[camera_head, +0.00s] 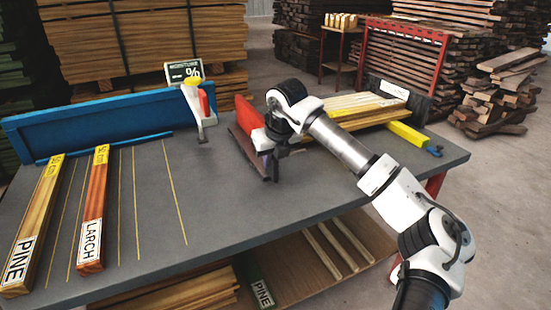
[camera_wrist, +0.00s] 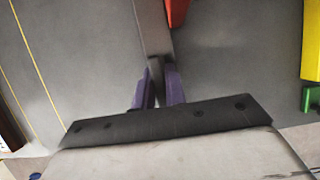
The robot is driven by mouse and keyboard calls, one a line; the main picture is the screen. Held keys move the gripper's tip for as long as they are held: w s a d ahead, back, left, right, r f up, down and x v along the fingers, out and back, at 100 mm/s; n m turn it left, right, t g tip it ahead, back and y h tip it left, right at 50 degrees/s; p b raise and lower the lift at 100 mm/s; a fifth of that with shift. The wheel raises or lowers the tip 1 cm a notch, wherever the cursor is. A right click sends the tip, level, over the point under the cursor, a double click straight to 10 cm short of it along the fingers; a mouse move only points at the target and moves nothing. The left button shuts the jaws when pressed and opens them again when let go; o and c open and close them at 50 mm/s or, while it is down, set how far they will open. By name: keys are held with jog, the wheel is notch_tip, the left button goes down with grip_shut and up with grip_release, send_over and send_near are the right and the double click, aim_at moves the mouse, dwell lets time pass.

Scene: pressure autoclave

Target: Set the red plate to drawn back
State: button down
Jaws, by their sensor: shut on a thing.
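The red plate (camera_head: 247,112) stands upright on the grey table, just left of my wrist; part of it is behind my arm. Its red edge also shows at the top of the wrist view (camera_wrist: 177,12). My gripper (camera_head: 270,168) points down beside the plate, at the near end of a dark rail (camera_head: 245,148). In the wrist view my gripper's purple fingers (camera_wrist: 158,88) are closed around the near end of a grey bar (camera_wrist: 152,30), which runs up the picture beside the red plate. What joins the bar to the plate is not visible.
Stacked pale boards (camera_head: 350,103) and a yellow block (camera_head: 408,136) lie right of the plate. A moisture meter (camera_head: 199,108) stands to its left. Boards marked PINE (camera_head: 32,225) and LARCH (camera_head: 93,210) lie far left. The table's front middle is clear.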

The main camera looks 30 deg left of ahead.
jog(key=c, duration=1.4)
grip_release()
jog(key=shift+s+a, duration=0.25)
jog(key=shift+c, duration=0.2)
jog(key=shift+w+d, duration=0.1)
jog(key=shift+r, duration=0.25)
jog(key=v, duration=1.3)
jog(key=shift+r+b, duration=0.15)
jog(key=shift+b, duration=0.15)
